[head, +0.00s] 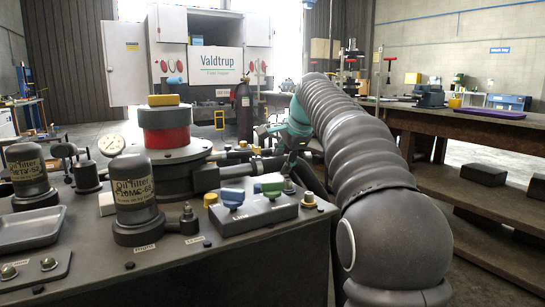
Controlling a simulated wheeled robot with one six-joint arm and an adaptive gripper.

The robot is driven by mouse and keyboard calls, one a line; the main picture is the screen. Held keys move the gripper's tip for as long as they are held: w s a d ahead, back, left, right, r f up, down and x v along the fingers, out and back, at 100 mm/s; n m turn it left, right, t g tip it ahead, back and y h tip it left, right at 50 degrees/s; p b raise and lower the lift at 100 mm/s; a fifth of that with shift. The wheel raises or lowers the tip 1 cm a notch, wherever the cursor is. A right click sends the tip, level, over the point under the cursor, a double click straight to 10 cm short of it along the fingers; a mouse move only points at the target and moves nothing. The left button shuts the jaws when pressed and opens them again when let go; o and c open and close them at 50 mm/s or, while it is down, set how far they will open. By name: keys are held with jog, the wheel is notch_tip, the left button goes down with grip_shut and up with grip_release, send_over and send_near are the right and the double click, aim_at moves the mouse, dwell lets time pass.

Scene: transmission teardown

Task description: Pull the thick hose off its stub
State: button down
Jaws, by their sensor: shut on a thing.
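A thick dark hose (262,167) runs to the right from the side of a round grey housing (168,168) with a red band. The stub is the short thick pipe (207,179) at the housing's side; the joint between stub and hose is hard to make out. My gripper (289,165) is at the hose's right part, behind the valve block, and is shut on it. Its fingers are small, dark and partly hidden by my arm, so their exact grip is unclear.
A valve block (257,209) with blue and green handles stands just in front of the hose. Two oil filters (134,196) and a metal tray (30,228) are to the left. A workbench (470,122) stands at the right. Thinner hoses lie close behind the thick one.

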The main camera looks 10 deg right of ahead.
jog(key=shift+w+d, duration=0.25)
jog(key=shift+d, duration=0.45)
jog(key=c, duration=0.9)
grip_release()
jog(key=shift+a, duration=0.1)
jog(key=v, duration=1.2)
jog(key=shift+s+a, duration=0.1)
